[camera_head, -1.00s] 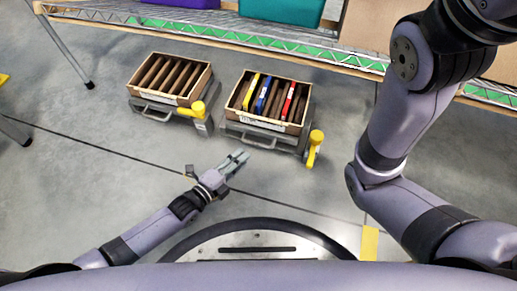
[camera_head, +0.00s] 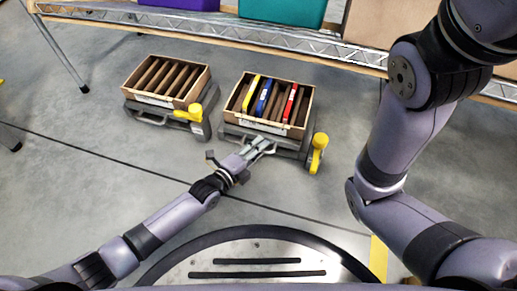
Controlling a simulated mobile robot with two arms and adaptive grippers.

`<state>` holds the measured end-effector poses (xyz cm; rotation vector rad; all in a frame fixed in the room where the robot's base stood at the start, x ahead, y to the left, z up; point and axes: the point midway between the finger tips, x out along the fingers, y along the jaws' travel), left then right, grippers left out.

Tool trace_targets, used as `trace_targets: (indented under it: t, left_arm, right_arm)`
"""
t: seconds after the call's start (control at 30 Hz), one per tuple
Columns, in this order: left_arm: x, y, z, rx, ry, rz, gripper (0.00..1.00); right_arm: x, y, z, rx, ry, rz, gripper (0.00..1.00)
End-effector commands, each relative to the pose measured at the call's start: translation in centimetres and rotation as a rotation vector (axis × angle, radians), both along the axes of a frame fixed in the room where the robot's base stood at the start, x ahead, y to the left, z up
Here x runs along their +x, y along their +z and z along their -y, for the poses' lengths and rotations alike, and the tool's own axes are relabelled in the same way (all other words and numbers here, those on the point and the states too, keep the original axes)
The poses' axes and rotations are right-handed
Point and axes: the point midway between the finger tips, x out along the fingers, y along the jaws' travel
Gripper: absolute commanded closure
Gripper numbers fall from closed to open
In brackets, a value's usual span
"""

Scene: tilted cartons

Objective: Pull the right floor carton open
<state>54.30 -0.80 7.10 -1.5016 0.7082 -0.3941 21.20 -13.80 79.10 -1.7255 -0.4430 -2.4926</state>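The right floor carton (camera_head: 284,131) is a light tan open-topped box with brown dividers and yellow, blue and red flat items. It sits on a grey base (camera_head: 292,152) with a grey front handle (camera_head: 236,136) and a yellow knob (camera_head: 318,145) at its right. My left gripper (camera_head: 268,143) reaches from the lower left, its fingertips at the front handle and overlapping it in view. Its two fingers show slightly apart; whether they touch the handle is unclear. My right arm fills the right side; its gripper is out of view.
A similar left carton (camera_head: 153,98) with brown dividers stands beside it, with its own yellow knob (camera_head: 190,114). A wire shelf (camera_head: 226,28) with purple and teal bins (camera_head: 283,11) runs behind and above.

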Motion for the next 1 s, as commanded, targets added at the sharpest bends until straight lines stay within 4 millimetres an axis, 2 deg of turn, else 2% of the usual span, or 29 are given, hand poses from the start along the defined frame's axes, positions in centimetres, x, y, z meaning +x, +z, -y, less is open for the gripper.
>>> trace_targets:
  t: [0.37, 1.0]
  left_arm:
    - [-0.04, -0.03, -0.01, 0.0, 0.0, 0.0, 1.0]
    - [-0.08, -0.07, -0.04, 0.002, 0.0, -0.001, 1.0]
  right_arm:
    - [0.04, -0.01, 0.0, 0.0, 0.0, -0.001, 0.45]
    - [0.07, 0.02, 0.01, 0.0, -0.001, -0.002, 0.45]
